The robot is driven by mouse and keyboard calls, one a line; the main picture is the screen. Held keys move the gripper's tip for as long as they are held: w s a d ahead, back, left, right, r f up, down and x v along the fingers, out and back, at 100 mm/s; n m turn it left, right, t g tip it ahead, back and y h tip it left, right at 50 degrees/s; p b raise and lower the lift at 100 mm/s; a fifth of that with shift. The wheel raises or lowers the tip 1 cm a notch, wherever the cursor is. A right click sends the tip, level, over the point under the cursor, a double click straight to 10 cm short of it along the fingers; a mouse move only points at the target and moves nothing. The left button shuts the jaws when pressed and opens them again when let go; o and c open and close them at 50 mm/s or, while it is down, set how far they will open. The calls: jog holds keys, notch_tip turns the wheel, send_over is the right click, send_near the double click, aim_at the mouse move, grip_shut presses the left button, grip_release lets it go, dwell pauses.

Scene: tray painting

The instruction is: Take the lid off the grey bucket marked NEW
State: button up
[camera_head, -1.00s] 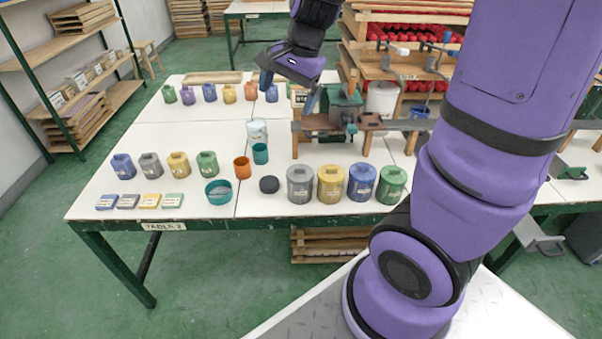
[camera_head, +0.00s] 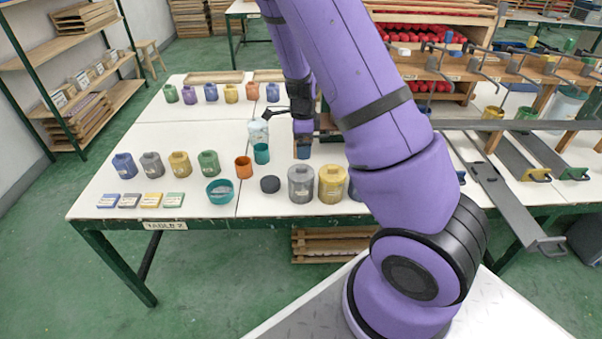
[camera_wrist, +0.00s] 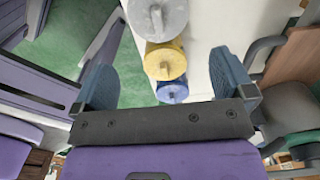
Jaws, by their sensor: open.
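A large grey lidded bucket (camera_head: 300,184) stands in the front row on the table, left of a yellow bucket (camera_head: 332,184). Its label is too small to read. A smaller grey container (camera_head: 151,165) stands further left. In the wrist view the grey lid (camera_wrist: 158,18) with its raised knob is at the top edge, the yellow lid (camera_wrist: 165,62) is between my fingers in the picture, and a blue lid (camera_wrist: 172,92) is partly hidden. My gripper (camera_head: 303,152) is open and empty, pointing down above and behind the grey bucket; it also shows in the wrist view (camera_wrist: 163,62).
A dark round lid-like disc (camera_head: 270,184) lies just left of the grey bucket. Orange (camera_head: 244,167) and teal (camera_head: 261,154) cups and a teal bowl (camera_head: 220,191) stand further left. My arm hides the row's right end. A rack with grey bars (camera_head: 515,160) is at right.

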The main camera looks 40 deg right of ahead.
aim_at(301, 167)
notch_tip(301, 167, down, 5)
jog(key=shift+r, duration=0.1)
jog(key=shift+a+f, duration=0.15)
jog(key=shift+f, duration=1.15)
jog(key=shift+a+f, duration=0.1)
jog(key=shift+f, duration=1.2)
jog(key=shift+c, duration=0.5)
jog(key=c, duration=0.5)
